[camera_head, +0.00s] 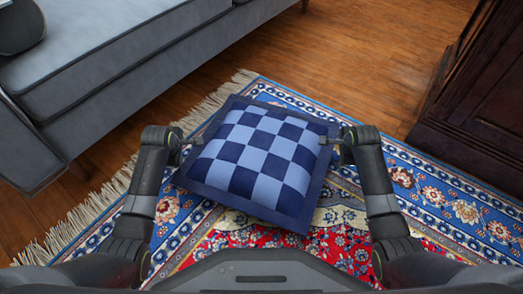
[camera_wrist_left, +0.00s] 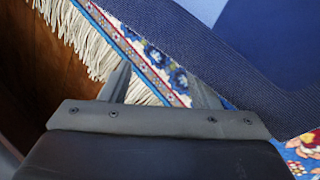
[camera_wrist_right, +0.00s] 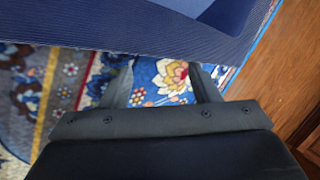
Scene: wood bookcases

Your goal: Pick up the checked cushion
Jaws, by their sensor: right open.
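The checked cushion (camera_head: 262,150), light and dark blue squares with a dark blue border, lies tilted in angle on the patterned rug between my two grippers. My left gripper (camera_head: 192,142) is at its left edge; the left wrist view shows its fingers (camera_wrist_left: 160,88) apart with rug between them and the cushion's border (camera_wrist_left: 225,60) beside them. My right gripper (camera_head: 330,140) is at the cushion's right edge, its fingers (camera_wrist_right: 162,85) apart with rug between them. The cushion's border (camera_wrist_right: 130,30) crosses just beyond the fingertips. I cannot tell whether either gripper touches it.
The fringed rug (camera_head: 405,180) covers the wooden floor (camera_head: 345,50) here. A grey sofa (camera_head: 110,50) stands at the upper left, and a dark wooden cabinet (camera_head: 485,110) at the right. Bare floor lies open beyond the cushion.

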